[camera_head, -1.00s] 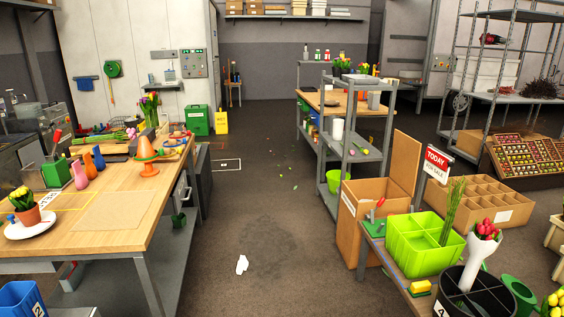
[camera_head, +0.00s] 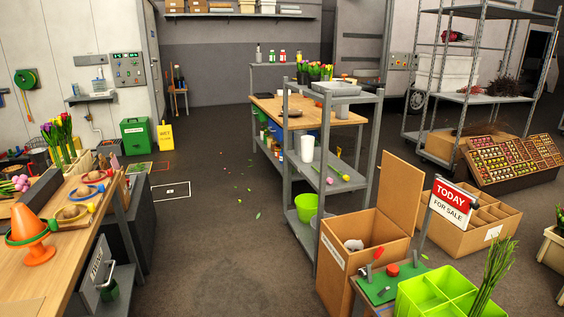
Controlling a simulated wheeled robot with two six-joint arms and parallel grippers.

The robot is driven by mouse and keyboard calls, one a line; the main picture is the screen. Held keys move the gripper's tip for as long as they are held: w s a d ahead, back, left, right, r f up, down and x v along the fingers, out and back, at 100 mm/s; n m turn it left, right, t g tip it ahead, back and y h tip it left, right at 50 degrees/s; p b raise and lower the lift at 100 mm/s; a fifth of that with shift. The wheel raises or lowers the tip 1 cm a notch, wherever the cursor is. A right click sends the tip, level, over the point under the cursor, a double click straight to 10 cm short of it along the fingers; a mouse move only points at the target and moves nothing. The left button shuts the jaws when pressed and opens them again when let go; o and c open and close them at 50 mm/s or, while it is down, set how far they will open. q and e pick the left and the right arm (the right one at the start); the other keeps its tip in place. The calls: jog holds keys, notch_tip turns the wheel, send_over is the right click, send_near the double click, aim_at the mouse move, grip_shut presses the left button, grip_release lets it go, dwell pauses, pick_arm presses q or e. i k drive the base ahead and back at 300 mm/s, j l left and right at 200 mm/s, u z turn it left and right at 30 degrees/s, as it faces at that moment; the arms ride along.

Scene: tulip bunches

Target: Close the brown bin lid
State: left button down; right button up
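The brown bin (camera_head: 345,262) stands on the floor at the right of centre, beside the grey wheeled shelf. Its lid (camera_head: 400,203) is open and stands nearly upright at the bin's back right edge. A small whitish thing (camera_head: 353,244) shows inside the open top. Neither of my grippers is in view.
A grey shelf cart (camera_head: 332,185) stands close at the bin's left. A table with a green mat (camera_head: 392,285) and a lime crate (camera_head: 440,292) is in front right. A sale sign (camera_head: 450,201) stands to the right. The aisle floor (camera_head: 220,235) is mostly clear.

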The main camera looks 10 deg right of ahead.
aim_at(400, 188)
jog(key=i+j+z, duration=0.1)
jog(key=i+z, duration=0.3)
jog(key=i, duration=0.15)
jog(key=i+j+z, duration=0.4)
jog(key=i, duration=0.15)
jog(key=i+j+z, duration=0.4)
jog(key=i+l, duration=0.05)
jog(key=i, duration=0.05)
